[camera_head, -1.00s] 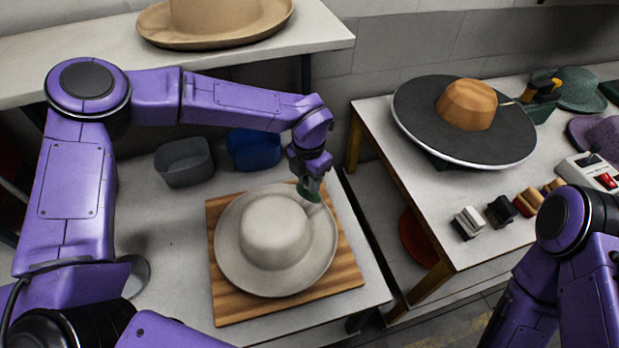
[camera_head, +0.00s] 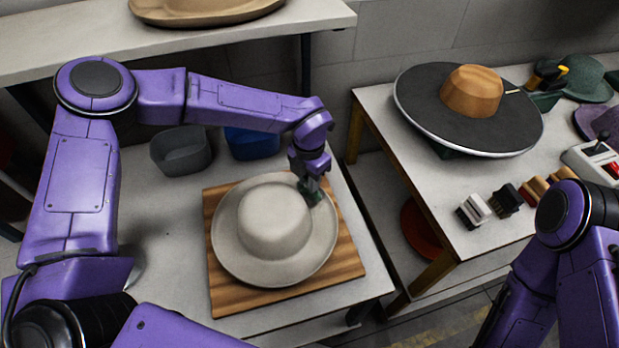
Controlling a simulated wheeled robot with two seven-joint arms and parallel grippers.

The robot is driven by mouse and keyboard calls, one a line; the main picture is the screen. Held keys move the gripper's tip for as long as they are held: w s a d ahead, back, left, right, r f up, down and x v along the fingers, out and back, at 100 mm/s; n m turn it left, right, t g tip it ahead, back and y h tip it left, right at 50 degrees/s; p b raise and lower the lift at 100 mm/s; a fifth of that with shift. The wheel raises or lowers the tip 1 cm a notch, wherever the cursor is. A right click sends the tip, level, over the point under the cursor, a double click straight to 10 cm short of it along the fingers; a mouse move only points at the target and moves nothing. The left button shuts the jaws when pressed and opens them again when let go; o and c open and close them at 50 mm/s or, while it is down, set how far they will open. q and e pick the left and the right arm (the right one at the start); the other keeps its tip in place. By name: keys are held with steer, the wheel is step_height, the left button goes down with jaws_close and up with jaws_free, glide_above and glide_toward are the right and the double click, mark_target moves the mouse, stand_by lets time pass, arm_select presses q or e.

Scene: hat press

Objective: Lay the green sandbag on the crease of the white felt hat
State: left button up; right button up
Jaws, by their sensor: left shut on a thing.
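The white felt hat (camera_head: 273,224) sits crown up on a wooden board (camera_head: 232,300) on the near table. My left gripper (camera_head: 310,187) reaches in from above, at the back right of the hat's brim. It is shut on the green sandbag (camera_head: 312,195), a small dark green piece at or just above the brim, right of the crown. Whether the sandbag touches the brim I cannot tell. The gripper hides part of it. My right arm shows at the lower right, but its gripper is out of view.
A grey bin (camera_head: 181,151) and a blue bin (camera_head: 252,143) stand behind the board. The right table holds a black wide-brimmed hat (camera_head: 420,88), several brushes (camera_head: 474,210) and a control box (camera_head: 590,160). A tan hat (camera_head: 205,10) lies on the back shelf.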

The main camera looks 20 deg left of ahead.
arm_select(q)
steer(key=shift+f, duration=0.35)
stand_by(0.7)
steer(key=o, duration=1)
steer(key=shift+r, duration=0.1)
steer(key=shift+r+p, duration=4.1)
steer(key=shift+r, duration=0.8)
